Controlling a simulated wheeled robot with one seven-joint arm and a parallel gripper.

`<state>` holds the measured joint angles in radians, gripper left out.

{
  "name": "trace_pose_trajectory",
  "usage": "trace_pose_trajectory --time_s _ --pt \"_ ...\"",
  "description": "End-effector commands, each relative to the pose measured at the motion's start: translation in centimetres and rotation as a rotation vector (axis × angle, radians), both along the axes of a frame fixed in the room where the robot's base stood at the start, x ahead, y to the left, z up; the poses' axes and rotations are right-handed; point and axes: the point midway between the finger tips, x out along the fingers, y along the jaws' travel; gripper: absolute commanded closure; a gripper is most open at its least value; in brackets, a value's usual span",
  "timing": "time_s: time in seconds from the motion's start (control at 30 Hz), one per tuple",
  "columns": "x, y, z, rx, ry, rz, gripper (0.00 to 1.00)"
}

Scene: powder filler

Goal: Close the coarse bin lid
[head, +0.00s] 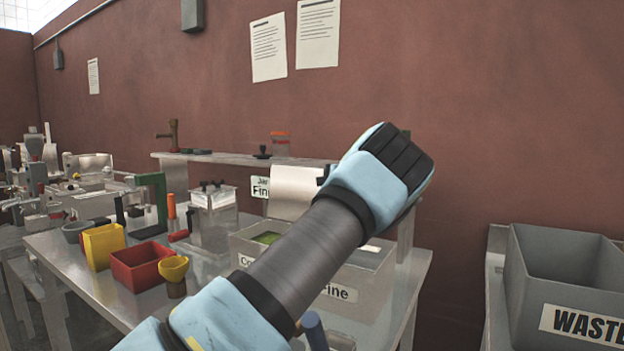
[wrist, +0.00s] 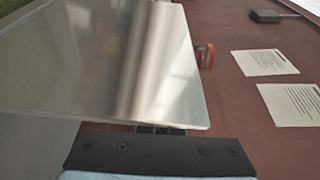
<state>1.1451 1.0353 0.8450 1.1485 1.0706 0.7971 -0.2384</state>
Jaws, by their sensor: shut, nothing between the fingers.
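The two-part bin (head: 246,245) stands on the bench, with a "Co…" label on its left part and a "Fine" label on its right. The left, coarse part is open and shows green inside. A pale metal lid (head: 294,192) stands raised at its back. In the wrist view a shiny metal panel (wrist: 120,62), apparently this lid, fills the upper left. My gripper (wrist: 160,130) shows there only as short dark finger parts at the panel's lower edge; it is shut and empty. Contact with the lid cannot be told.
A shelf (head: 235,158) with a red-topped jar (head: 280,144) runs behind. A grey waste bin (head: 565,270) is at right.

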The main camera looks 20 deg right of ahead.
Motion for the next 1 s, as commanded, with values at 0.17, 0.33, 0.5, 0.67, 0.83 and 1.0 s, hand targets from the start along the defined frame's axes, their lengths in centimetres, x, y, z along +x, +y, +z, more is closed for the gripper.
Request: trace_pose_trajectory --time_s 0.17,0.33,0.5,0.67,0.83,1.0 --pt "-0.4 0.3 -0.3 -0.028 -0.026 -0.001 1.00" --pt "-0.6 0.5 0.1 -0.041 -0.039 -0.001 1.00" --pt "-0.9 0.9 0.0 -0.063 -0.059 0.000 1.00" --pt "-1.4 1.4 -0.1 -0.101 -0.095 -0.001 1.00" --pt "-2.3 2.3 -0.1 -0.162 -0.153 0.000 1.00" --pt "-3.2 3.3 0.1 -0.229 -0.215 -0.001 1.00"
